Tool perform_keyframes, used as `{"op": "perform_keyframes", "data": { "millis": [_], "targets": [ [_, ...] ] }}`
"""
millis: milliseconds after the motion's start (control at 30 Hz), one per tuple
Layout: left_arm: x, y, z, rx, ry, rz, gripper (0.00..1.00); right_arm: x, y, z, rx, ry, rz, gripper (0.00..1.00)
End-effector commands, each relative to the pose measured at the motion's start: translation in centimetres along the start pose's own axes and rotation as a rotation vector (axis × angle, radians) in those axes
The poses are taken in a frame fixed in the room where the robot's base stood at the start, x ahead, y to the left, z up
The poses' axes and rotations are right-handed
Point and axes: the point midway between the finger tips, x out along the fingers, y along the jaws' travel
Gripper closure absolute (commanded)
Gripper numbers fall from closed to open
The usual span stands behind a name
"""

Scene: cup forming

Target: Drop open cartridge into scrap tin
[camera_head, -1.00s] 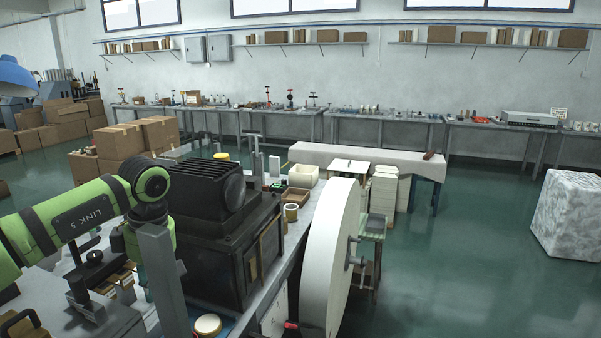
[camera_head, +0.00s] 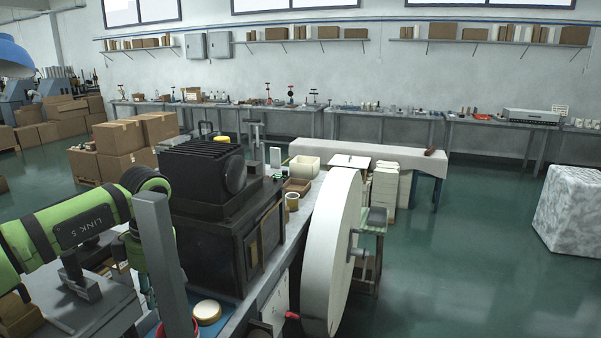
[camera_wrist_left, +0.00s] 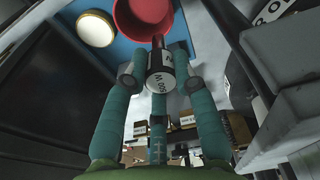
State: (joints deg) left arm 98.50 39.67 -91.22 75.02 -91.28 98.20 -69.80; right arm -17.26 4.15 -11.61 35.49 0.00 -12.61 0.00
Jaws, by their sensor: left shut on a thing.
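My left gripper (camera_wrist_left: 157,75) is shut on the open cartridge (camera_wrist_left: 160,78), a dark cylinder with a white label and a round white end marked in black. The red scrap tin (camera_wrist_left: 143,14) is at the top of the left wrist view, on a blue surface. The cartridge's far end overlaps the tin's near rim in the picture; I cannot tell its height above the tin. In the head view, the gripper and cartridge are mostly hidden behind a grey upright post, and only a little red shows at the bottom edge. My right gripper is in neither view.
A cream round lid (camera_wrist_left: 96,28) lies left of the tin; it also shows in the head view (camera_head: 207,312). The grey post (camera_head: 162,260) rises close to my left arm.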

Motion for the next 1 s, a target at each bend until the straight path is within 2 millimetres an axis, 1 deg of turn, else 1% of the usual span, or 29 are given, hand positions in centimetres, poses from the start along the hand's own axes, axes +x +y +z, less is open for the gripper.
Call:
{"op": "perform_keyframes", "data": {
  "millis": [33,67,100,367,433,567,667,900,1000],
  "targets": [
    [-0.1,0.0,0.0,0.000,0.000,0.001,1.00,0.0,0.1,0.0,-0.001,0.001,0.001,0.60],
    [-0.1,0.0,0.0,0.000,0.000,0.001,0.60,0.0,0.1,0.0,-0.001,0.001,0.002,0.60],
    [-0.1,0.0,0.0,0.000,0.000,0.001,0.44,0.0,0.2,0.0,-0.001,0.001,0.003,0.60],
    [-0.1,0.0,0.0,0.000,0.000,0.001,0.44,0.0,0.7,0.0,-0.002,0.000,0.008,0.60],
    [-0.1,0.0,0.0,0.000,0.000,0.001,0.44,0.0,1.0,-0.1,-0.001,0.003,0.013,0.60],
    [-1.0,0.1,0.0,0.000,0.000,0.004,0.44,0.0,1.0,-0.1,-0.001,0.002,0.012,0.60],
    [-2.7,0.1,0.1,0.001,-0.001,0.006,0.44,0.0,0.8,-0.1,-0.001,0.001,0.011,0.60],
    [-7.9,0.1,0.0,-0.001,0.000,0.005,0.44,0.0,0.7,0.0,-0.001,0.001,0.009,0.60],
    [-9.7,0.1,0.0,0.001,-0.001,0.003,0.44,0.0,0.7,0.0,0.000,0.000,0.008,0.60]
  ]
}}
